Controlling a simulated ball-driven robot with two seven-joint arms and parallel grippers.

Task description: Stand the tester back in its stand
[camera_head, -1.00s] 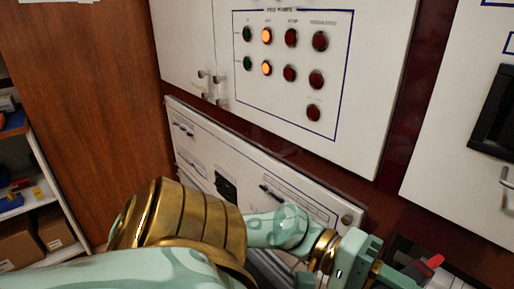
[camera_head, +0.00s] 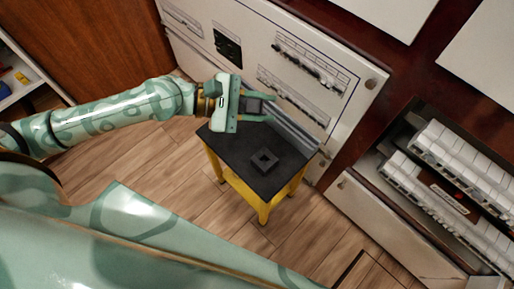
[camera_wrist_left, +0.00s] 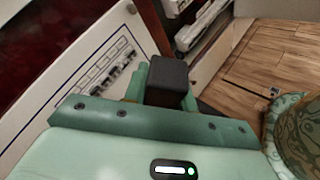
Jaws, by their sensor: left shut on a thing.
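The tester, a dark block, is held between the fingers of my left gripper (camera_head: 267,106). The tester shows in the head view (camera_head: 252,106) and in the left wrist view (camera_wrist_left: 168,80). The gripper is shut on it, with the fingers pointing right in the head view, over the back left part of a small table. The stand (camera_head: 265,160), a dark square block with a recess, sits on the black tabletop, apart from the tester and nearer the front. The tester's lower end cannot be made out. My right gripper is not in view.
The small table (camera_head: 236,147) has a black top and yellow legs. A white cabinet front (camera_head: 345,75) with breaker rows stands close behind it. An open cabinet with white breaker rows (camera_head: 450,150) is at the right. The tabletop around the stand is clear.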

